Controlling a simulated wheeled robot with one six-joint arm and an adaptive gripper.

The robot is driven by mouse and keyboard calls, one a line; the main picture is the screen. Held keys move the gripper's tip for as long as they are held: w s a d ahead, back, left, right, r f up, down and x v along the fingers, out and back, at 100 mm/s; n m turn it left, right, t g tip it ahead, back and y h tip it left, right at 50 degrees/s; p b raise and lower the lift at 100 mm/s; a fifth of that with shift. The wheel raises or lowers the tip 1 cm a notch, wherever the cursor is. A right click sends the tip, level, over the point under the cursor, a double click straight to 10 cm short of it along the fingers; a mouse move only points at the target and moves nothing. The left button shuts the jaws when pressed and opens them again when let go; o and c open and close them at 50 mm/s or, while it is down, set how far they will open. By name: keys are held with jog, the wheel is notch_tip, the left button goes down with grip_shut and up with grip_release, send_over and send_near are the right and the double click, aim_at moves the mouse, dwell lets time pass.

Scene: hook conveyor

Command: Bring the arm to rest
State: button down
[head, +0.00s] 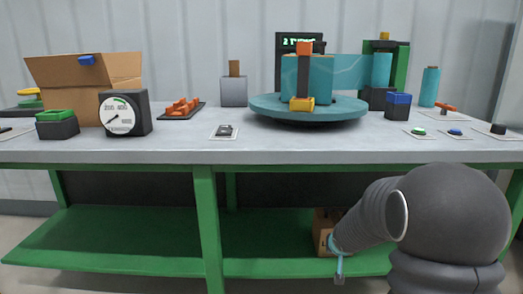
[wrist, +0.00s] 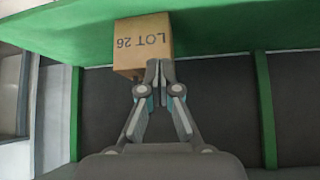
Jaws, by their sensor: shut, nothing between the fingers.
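My gripper (wrist: 158,68) shows in the wrist view with its two fingertips together and nothing between them. Its tips overlap the lower edge of a brown box marked "LOT 26" (wrist: 141,38) in that view; I cannot tell whether they touch it. In the head view my grey arm (head: 445,215) reaches in from the right, low in front of the bench. The box (head: 322,226) stands on the green lower shelf there, partly hidden behind the arm. The gripper itself is hidden in the head view.
The grey bench top (head: 280,148) carries a turntable (head: 310,108) with a teal roll, an open carton (head: 70,85), a dial gauge (head: 122,113) and several buttons. Green legs (head: 208,225) and the lower shelf (head: 120,235) frame the space below. The shelf's left part is clear.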

jog(key=s+a+r+g+p, duration=0.1)
jog(key=s+a+r, duration=0.1)
jog(key=s+r, duration=0.8)
jog(key=s+a+r+g, duration=0.1)
jog(key=s+r, duration=0.6)
jog(key=s, duration=0.7)
jog(key=s+a+n+y, duration=0.1)
jog(key=s+a, duration=0.3)
jog(key=s, duration=0.7)
jog(key=shift+s+n+p, duration=0.35)
jog(key=shift+n+p, duration=0.05)
jog(key=shift+p, duration=0.05)
jog(key=shift+d, duration=0.2)
